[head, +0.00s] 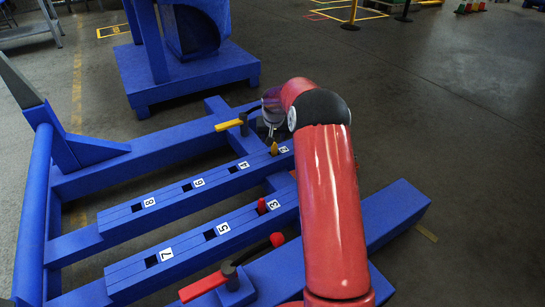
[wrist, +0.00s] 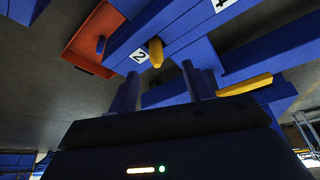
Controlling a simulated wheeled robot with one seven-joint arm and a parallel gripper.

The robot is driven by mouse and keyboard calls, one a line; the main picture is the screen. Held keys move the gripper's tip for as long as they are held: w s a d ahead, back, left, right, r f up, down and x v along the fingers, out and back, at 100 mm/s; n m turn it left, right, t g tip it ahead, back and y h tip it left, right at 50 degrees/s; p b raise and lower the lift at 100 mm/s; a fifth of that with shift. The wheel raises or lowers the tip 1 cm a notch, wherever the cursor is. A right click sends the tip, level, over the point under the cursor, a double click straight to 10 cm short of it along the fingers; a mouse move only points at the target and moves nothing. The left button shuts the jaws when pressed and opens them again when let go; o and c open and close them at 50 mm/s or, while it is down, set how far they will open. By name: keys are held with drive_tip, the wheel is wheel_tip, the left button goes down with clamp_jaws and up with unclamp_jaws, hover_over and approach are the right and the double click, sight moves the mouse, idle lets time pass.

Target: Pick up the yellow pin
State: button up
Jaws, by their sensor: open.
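The yellow pin (head: 274,149) stands in the blue rail by the label at its right end, close to my arm. In the wrist view, the yellow pin (wrist: 156,53) sticks out of the rail beside the label "2". My gripper (wrist: 160,72) is open, with its two dark blue fingers apart and nothing between them. The pin appears just beyond the fingertips, between them in the picture; I see no contact. In the head view the gripper is mostly hidden by my red arm.
A red pin (head: 262,206) stands in the nearer rail, which has several numbered square holes. A yellow-handled lever (head: 229,125) is close to my gripper; a red-handled lever (head: 203,287) is at the front. An orange-red tray (wrist: 92,40) shows in the wrist view. Floor at right is clear.

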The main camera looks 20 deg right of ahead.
sight(275, 146)
drive_tip(key=x, duration=0.3)
drive_tip(key=b+x, duration=0.1)
drive_tip(key=x, duration=0.3)
drive_tip(key=d+x, duration=0.1)
drive_tip(key=x, duration=0.2)
drive_tip(key=shift+w+d+f, duration=0.15)
drive_tip(key=shift+w, duration=0.15)
clamp_jaws()
